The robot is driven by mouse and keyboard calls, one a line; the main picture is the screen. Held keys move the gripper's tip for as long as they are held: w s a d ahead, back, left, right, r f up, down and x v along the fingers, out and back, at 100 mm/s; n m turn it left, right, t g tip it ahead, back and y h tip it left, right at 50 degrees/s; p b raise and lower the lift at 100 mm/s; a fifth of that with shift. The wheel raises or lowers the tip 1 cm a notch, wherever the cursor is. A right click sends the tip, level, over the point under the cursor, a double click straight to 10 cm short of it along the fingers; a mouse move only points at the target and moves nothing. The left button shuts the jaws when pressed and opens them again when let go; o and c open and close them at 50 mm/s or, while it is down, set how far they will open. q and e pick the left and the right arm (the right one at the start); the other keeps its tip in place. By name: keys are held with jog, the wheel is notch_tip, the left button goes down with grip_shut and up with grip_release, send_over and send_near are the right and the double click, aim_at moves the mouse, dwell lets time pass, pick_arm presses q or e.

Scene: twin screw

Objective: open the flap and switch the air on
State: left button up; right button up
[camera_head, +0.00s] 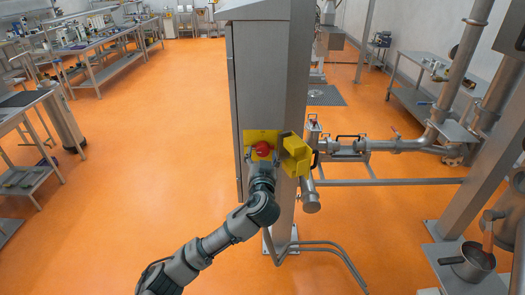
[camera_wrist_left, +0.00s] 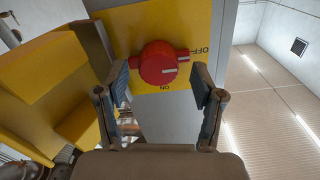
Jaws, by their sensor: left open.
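The yellow flap (camera_head: 296,155) stands swung open to the right of the switch plate in the head view. It also shows at the left of the left wrist view (camera_wrist_left: 50,85). The red knob (camera_head: 262,149) sits on a yellow plate on the grey column. In the left wrist view the red knob (camera_wrist_left: 158,62) has its white mark towards the OFF label, with the ON label below. My left gripper (camera_head: 263,168) is open. In the left wrist view its fingers (camera_wrist_left: 160,76) are on either side of the knob, without visible contact. My right gripper is not in view.
The grey column (camera_head: 266,80) carries the switch plate. Steel pipes (camera_head: 375,145) run to the right behind it. Workbenches (camera_head: 95,55) stand at the left. The orange floor (camera_head: 150,120) is clear left of the column.

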pick_arm(q)
jog(key=shift+w, duration=0.5)
jog(key=shift+d, duration=0.1)
jog(key=c, duration=1.1)
jog(key=shift+c, duration=0.2)
